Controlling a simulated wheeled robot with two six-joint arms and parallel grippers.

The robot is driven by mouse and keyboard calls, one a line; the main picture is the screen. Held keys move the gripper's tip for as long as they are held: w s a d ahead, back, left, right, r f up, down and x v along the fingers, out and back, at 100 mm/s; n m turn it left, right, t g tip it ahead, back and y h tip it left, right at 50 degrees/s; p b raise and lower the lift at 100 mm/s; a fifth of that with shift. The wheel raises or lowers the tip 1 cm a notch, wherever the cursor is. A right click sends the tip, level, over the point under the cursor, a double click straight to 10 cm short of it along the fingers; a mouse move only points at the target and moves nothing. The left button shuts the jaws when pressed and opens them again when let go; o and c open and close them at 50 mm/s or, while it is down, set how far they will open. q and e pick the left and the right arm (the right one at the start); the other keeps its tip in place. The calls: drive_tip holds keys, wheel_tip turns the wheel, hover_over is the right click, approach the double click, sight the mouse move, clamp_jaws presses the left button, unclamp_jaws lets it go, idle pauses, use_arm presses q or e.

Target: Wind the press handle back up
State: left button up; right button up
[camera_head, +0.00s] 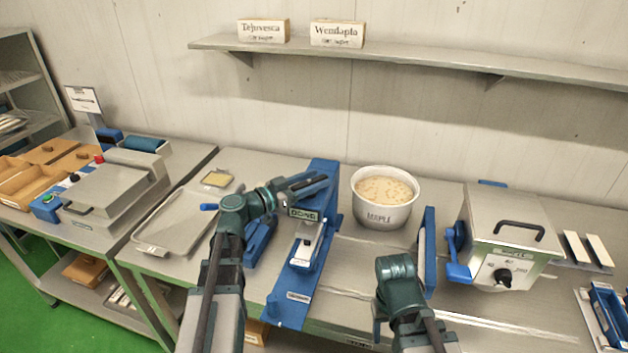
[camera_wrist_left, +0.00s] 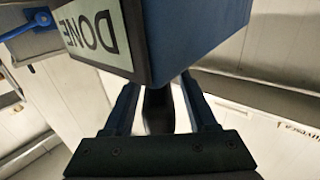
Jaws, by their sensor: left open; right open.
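The blue press (camera_head: 325,180) stands on the middle table, with a DONE label (camera_head: 303,214) on its head. My left gripper (camera_head: 305,187) is at the top of the press and open. In the left wrist view, the blue press head (camera_wrist_left: 195,35) and its DONE label (camera_wrist_left: 92,35) are close above the fingers. A dark rounded bar, seemingly the press handle (camera_wrist_left: 158,108), lies between the open fingers (camera_wrist_left: 160,100). Whether a finger touches it, I cannot tell. In the head view my gripper hides the handle. My right gripper (camera_head: 396,268) is right of the press, its fingertips hidden.
A white MAPLE tub (camera_head: 377,217) of pale mix stands right of the press. An upright blue panel (camera_head: 428,250) is close beside my right gripper. A metal box machine (camera_head: 510,240) stands further right. A metal tray (camera_head: 170,225) lies to the left.

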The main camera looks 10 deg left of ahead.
use_arm(q)
drive_tip(key=v, duration=1.3)
drive_tip(key=shift+s+a, duration=0.2)
